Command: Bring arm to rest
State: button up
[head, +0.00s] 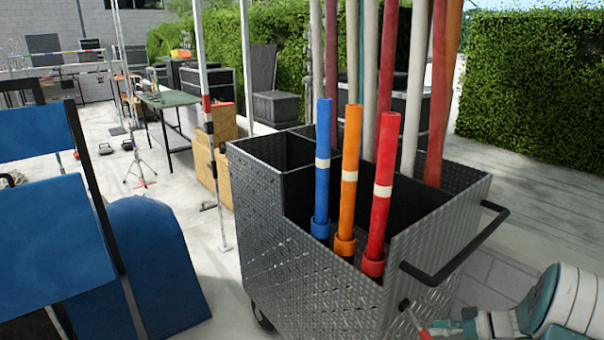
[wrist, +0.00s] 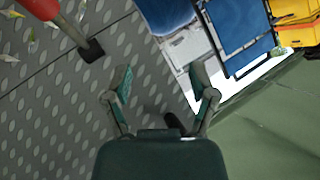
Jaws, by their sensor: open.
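My gripper (wrist: 161,80) is open in the wrist view, with its two teal fingers spread and nothing between them. In the head view my teal and white arm (head: 565,305) reaches in from the lower right corner, low beside the cart. The gripper's fingers cannot be made out clearly there. The metal tread-plate cart (head: 300,285) stands in the middle of the head view, and its patterned wall (wrist: 50,115) fills the left of the wrist view.
Blue (head: 322,165), orange (head: 349,175) and red (head: 383,185) tubes stand upright in the cart, with taller poles behind. A black handle (head: 455,262) juts from its right side. Blue chairs (head: 50,240) stand at left. Paved ground (head: 545,215) is clear at right.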

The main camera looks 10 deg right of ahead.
jog(key=s+a+r+m+g+h, duration=0.1)
jog(key=s+a+r+g+h, duration=0.15)
jog(key=a+r, duration=0.5)
jog(key=s+a+r+m+g+h, duration=0.1)
jog(key=s+a+r+g+h, duration=0.1)
jog(key=s+a+r, duration=0.35)
jog(key=s+a+r+m+t+h, duration=0.2)
jog(key=s+a+r+h, duration=0.1)
jog(key=s, duration=0.4)
jog(key=s+a+r+m+t+h, duration=0.1)
jog(key=s+a+r+m+h, duration=0.1)
jog(key=s+a+r+h, duration=0.2)
jog(key=s+a+r, duration=0.1)
jog(key=s+a, duration=0.2)
jog(key=shift+a+t, duration=0.15)
jog(key=shift+t, duration=0.2)
